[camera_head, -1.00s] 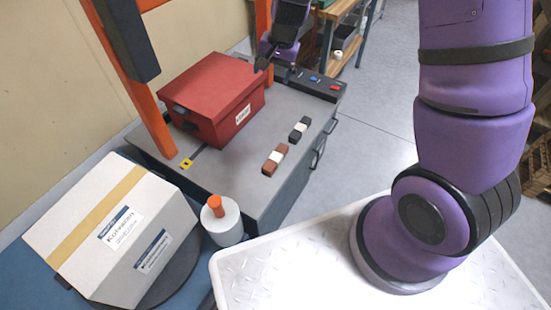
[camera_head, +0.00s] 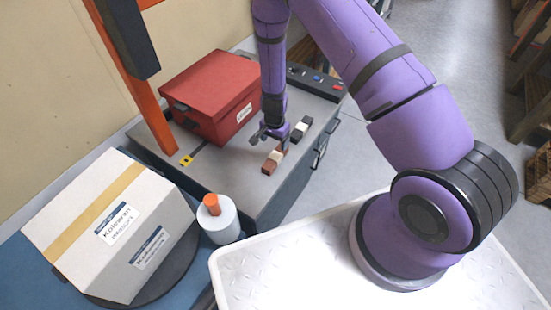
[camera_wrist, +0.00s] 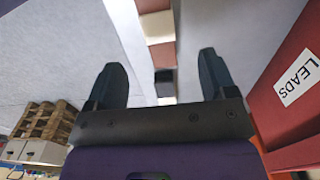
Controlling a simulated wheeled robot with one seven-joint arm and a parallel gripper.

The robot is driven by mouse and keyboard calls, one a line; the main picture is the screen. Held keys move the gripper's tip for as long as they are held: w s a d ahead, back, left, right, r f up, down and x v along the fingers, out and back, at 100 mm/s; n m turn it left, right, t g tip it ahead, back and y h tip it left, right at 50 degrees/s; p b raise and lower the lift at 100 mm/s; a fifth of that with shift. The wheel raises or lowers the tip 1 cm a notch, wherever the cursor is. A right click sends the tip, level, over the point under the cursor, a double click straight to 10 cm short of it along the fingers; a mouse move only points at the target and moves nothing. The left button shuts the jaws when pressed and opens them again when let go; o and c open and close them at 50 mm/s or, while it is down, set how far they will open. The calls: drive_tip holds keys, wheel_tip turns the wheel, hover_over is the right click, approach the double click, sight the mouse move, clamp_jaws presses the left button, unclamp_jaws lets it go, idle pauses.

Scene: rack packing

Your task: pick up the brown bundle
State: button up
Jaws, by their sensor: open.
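The brown bundle (camera_head: 269,167), two brown ends with a pale band between, lies on the grey workbench top. In the head view, my gripper (camera_head: 270,137) hangs just above and beside it, and the fingers partly cover its far end. In the wrist view, the brown bundle (camera_wrist: 161,55) shows beyond and between the two dark fingers of my gripper (camera_wrist: 160,62). The gripper is open with nothing between its fingers. I cannot tell the exact height gap to the bundle.
A black bundle (camera_head: 299,132) with a pale band lies just behind the brown one. A red lidded box (camera_head: 205,95) stands close to the left, and shows at the right in the wrist view (camera_wrist: 290,100). A white cylinder with an orange top (camera_head: 219,222) and a carton (camera_head: 110,230) stand nearer.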

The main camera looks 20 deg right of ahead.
sight(275, 155)
drive_tip(key=shift+s+d+f, duration=0.1)
drive_tip(key=shift+d+f, duration=0.05)
drive_tip(key=shift+f, duration=4.9)
drive_tip(key=c, duration=1.1)
drive_tip(key=shift+r, duration=0.2)
